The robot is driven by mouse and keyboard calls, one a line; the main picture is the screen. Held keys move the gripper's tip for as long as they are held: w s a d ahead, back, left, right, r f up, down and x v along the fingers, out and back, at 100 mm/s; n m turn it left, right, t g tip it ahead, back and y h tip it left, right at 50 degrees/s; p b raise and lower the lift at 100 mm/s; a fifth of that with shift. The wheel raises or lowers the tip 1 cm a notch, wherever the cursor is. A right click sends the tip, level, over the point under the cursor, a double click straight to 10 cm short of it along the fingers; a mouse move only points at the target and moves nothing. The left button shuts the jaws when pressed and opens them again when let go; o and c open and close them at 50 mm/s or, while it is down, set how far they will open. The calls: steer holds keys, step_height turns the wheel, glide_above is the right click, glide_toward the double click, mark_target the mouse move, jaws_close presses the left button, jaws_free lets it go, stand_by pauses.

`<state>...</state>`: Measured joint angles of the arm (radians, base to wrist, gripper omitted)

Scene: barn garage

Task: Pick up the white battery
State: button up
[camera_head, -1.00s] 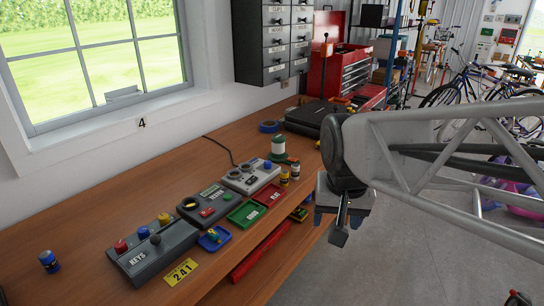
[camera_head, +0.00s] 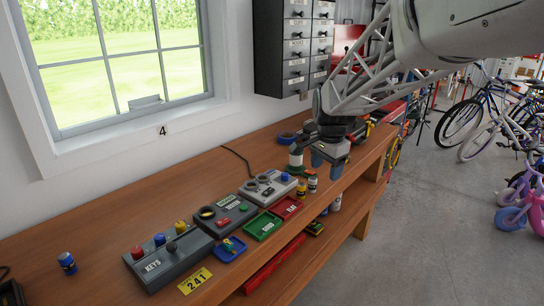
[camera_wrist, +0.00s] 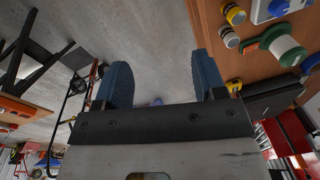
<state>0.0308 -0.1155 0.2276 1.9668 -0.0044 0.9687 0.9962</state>
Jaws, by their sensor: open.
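My gripper (camera_head: 328,160) is open and empty, with blue fingers. In the head view it hangs at the bench's front edge, just right of and above two small batteries. One is yellow and dark (camera_head: 301,188); the other, at the edge, looks pale with a coloured band (camera_head: 312,184). I cannot tell for sure which is the white battery. A whitish cylinder (camera_head: 336,203) also shows lower, beyond the edge. In the wrist view the open fingers (camera_wrist: 160,70) point over grey floor, and the pale battery (camera_wrist: 229,37) and the yellow-banded one (camera_wrist: 233,13) stand right of them.
A white-and-green spool (camera_head: 296,162) stands behind the batteries. Control boxes (camera_head: 268,187), a green tray (camera_head: 263,226), a red tray (camera_head: 287,208) and a blue tray (camera_head: 230,248) lie along the wooden bench (camera_head: 110,222). A blue-topped can (camera_head: 67,263) stands far left.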

steer(key=w+f+m, duration=0.4)
steer(key=w+f, duration=0.1)
steer(key=w, duration=0.6)
steer(key=m+g, duration=0.1)
steer(key=m, duration=0.3)
glide_above(313, 178)
step_height(313, 178, down, 7)
steer(key=shift+w+f, duration=0.1)
steer(key=shift+w, duration=0.05)
steer(key=shift+f, duration=1.3)
steer(key=shift+s+a+f, duration=0.1)
steer(key=shift+f, duration=1.25)
steer(key=shift+s+f, duration=0.1)
steer(key=shift+f, duration=1.2)
